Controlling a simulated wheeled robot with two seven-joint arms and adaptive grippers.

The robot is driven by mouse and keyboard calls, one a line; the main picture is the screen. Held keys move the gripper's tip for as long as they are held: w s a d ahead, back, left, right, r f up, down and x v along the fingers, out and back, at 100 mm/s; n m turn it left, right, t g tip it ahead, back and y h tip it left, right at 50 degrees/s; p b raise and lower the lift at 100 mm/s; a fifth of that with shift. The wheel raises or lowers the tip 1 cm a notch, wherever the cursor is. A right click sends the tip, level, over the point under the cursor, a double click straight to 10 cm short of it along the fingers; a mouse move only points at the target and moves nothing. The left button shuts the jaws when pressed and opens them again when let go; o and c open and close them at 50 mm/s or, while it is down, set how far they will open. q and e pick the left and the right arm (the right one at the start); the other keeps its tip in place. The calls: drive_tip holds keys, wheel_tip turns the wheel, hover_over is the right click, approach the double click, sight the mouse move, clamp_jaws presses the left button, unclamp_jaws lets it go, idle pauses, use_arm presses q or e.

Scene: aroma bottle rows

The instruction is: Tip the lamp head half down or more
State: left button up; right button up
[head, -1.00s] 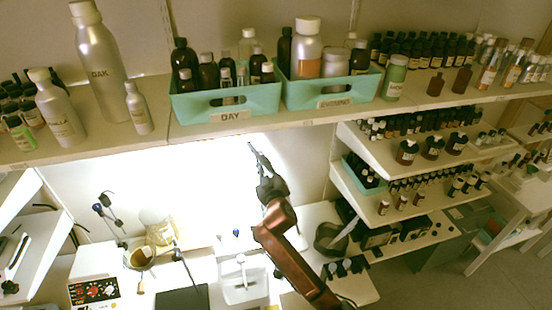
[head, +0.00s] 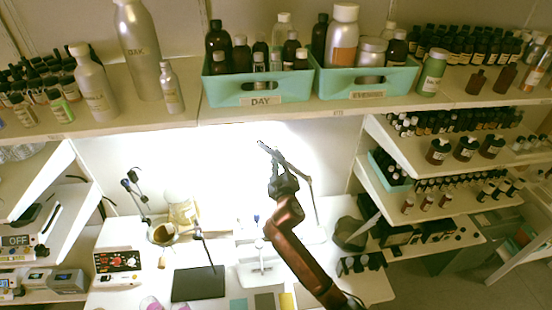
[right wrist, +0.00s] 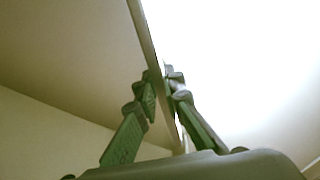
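The lamp head (head: 266,148) shows in the head view as a thin dark bar, seen nearly edge-on and slanting down to the right in front of the brightly lit wall. A thin pole drops from near its right end. My right gripper (head: 283,175) is at the bar from below. In the right wrist view, the thin lamp edge (right wrist: 143,35) runs between the fingers of my right gripper (right wrist: 164,88), one on each side and close to it; the gripper looks shut on it. The exact contact is small. My left gripper is not in view.
A shelf with green trays (head: 240,90) and bottles overhangs the lamp area. Stepped bottle shelves (head: 430,160) rise on the right.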

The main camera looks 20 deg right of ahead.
drive_tip(key=o, duration=0.5)
drive_tip(key=shift+s, duration=0.15)
drive_tip(key=v, duration=1.1)
drive_tip(key=shift+s, duration=0.35)
